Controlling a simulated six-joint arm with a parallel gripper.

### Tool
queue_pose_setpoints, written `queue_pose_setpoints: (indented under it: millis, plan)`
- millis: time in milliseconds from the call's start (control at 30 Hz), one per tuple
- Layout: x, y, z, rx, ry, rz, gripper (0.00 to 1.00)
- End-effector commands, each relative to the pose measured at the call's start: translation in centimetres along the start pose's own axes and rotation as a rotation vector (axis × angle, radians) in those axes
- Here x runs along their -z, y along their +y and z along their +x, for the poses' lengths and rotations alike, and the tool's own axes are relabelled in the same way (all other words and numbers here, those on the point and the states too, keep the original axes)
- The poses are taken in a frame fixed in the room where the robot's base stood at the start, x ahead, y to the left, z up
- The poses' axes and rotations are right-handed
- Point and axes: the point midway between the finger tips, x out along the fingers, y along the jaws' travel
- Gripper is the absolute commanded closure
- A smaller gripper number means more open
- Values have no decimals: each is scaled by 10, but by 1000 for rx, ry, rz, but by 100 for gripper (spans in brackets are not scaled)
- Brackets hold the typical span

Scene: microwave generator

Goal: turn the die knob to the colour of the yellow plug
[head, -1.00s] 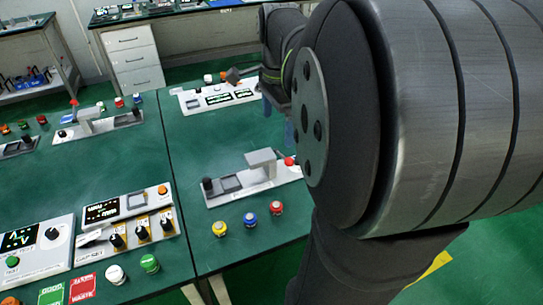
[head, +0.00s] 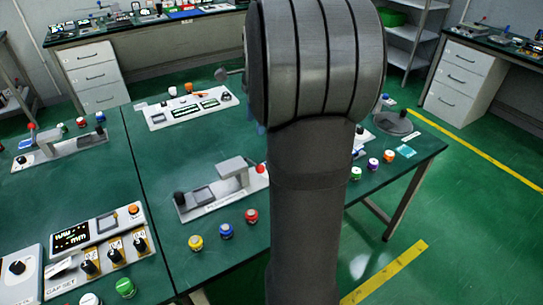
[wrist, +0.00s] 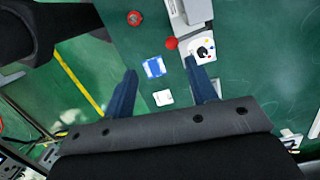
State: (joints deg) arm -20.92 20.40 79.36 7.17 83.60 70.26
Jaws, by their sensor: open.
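The die knob (wrist: 205,51) is a black knob on a white plate with small coloured dots, in the wrist view. Its pointing direction is too small to tell. It sits just right of my gripper (wrist: 160,66), near the right fingertip; whether they touch cannot be told. My gripper is open, with two blue fingers apart and nothing held. In the head view my arm hides most of the gripper. The yellow plug (head: 196,242) stands on the green table, left of a blue plug (head: 226,231) and a red plug (head: 251,216).
A grey press (head: 215,190) stands behind the plugs. In the wrist view, a red knob (wrist: 171,43), a blue-and-white piece (wrist: 153,67) and a white piece (wrist: 163,97) lie near the fingers. A control panel (head: 190,108) stands at the back of the table.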

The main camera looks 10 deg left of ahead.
Motion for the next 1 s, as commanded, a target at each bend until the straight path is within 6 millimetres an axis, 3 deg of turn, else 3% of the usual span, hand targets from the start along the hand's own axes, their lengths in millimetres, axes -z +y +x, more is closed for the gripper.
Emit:
queue_pose_setpoints:
  millis: [200, 400, 500, 700, 867, 1000]
  plan:
    - [73, -50, 36, 12, -114, 84, 48]
    - [135, -78, 70, 40, -204, 146, 48]
    - [156, -85, 83, 52, -234, 166, 48]
    - [173, -90, 95, 64, -258, 181, 48]
    - [169, -91, 110, 62, -259, 180, 48]
    - [162, -93, 137, 60, -260, 180, 48]
